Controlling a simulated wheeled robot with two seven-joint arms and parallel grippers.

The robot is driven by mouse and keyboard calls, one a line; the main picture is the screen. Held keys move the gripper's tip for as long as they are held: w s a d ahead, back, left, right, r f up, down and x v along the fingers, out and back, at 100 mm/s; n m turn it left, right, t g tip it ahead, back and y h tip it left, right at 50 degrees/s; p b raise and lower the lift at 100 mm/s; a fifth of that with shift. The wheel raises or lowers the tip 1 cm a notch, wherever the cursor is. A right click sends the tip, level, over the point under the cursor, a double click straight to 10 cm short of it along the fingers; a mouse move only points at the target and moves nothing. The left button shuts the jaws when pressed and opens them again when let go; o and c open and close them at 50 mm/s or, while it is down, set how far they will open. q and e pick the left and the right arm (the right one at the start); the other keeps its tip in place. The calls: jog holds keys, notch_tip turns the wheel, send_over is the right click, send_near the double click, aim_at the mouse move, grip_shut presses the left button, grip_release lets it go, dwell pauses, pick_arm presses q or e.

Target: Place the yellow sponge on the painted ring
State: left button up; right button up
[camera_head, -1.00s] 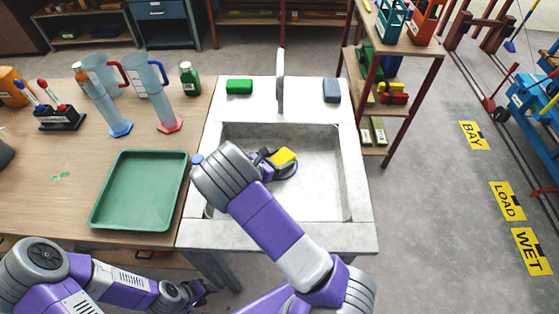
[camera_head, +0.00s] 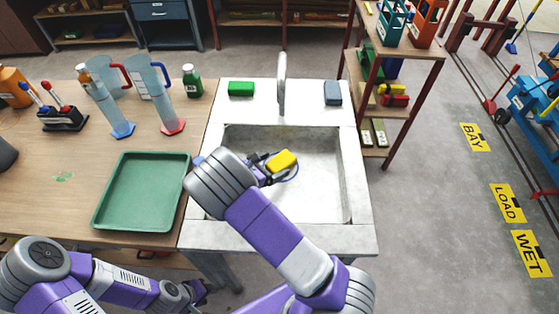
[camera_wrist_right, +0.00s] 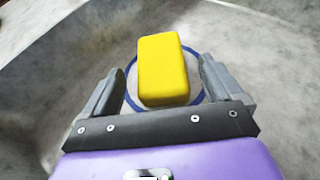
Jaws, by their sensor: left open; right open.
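The yellow sponge (camera_head: 282,160) is in the sink basin. In the right wrist view the sponge (camera_wrist_right: 163,69) lies over the blue painted ring (camera_wrist_right: 130,72), whose line shows on both sides of it. The ring (camera_head: 296,171) also shows partly in the head view. My right gripper (camera_wrist_right: 161,82) is open, with a finger on each side of the sponge's near end and visible gaps between. In the head view my right gripper (camera_head: 268,166) is partly hidden by my wrist. My left gripper (camera_head: 197,292) is open, low beside the bench front and away from the sponge.
The sink (camera_head: 362,215) has a tall faucet (camera_head: 281,85) at its back. A green sponge (camera_head: 241,89) and a blue-grey sponge (camera_head: 332,93) lie on the back ledge. A green tray (camera_head: 143,192), cylinders (camera_head: 155,90) and a pen stand (camera_head: 62,118) occupy the bench.

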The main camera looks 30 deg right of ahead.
jog(key=p+v, duration=0.1)
jog(key=v, duration=0.6)
jog(key=shift+s+a+r, duration=0.15)
jog(key=shift+a, duration=0.2)
jog(key=shift+r, duration=0.1)
